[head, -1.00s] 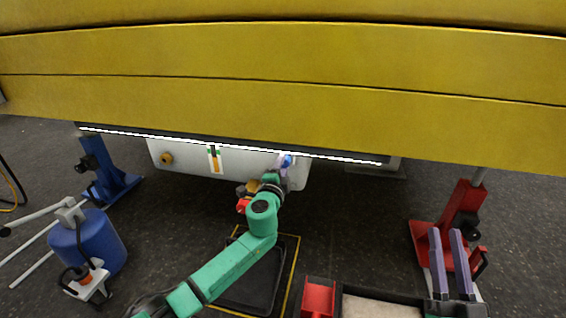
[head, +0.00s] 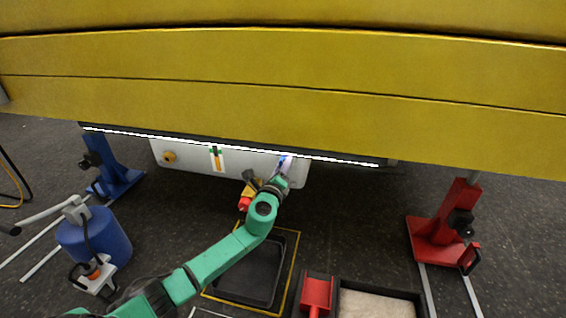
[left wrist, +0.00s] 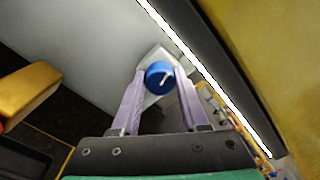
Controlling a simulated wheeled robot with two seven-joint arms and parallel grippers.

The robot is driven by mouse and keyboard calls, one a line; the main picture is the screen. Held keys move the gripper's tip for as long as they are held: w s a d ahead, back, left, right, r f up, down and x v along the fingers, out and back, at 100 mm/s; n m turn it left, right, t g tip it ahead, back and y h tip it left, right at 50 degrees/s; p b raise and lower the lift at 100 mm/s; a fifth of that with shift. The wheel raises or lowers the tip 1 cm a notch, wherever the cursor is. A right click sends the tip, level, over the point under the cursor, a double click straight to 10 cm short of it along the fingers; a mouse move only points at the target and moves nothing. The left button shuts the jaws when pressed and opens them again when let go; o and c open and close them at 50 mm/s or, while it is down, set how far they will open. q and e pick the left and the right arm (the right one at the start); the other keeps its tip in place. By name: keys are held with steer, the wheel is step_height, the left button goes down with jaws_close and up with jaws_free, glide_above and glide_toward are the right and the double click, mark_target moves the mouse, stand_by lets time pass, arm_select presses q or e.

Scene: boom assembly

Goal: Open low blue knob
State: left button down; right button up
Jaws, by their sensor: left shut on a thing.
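The blue knob (head: 284,157) sits at the right end of the white tank (head: 190,156), just under the lit strip. In the left wrist view the knob (left wrist: 159,76) is round, with a pale mark on its face. My left gripper (head: 283,163) is at the knob. In the left wrist view its two pale purple fingers (left wrist: 160,80) lie on either side of the knob and are shut on it. The knob's sides are partly hidden by the fingers. My right gripper is out of view.
The yellow boom (head: 280,100) hangs close above the tank. A black tray (head: 250,285) lies on the floor below. A blue jack stand (head: 115,180) is at left, a red one (head: 445,240) at right. A yellow knob (head: 169,157) is on the tank's left end.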

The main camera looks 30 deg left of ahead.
arm_select(q)
steer(key=m+p, duration=0.4)
steer(key=m, duration=0.5)
steer(key=shift+d+m+p, duration=0.1)
steer(key=shift+m+p, duration=0.25)
steer(key=shift+m, duration=0.05)
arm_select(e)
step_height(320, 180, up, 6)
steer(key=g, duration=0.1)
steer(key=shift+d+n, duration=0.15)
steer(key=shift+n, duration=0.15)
arm_select(q)
steer(key=shift+f, duration=0.1)
steer(key=c, duration=0.7)
jaws_free()
steer(key=shift+o, duration=1.4)
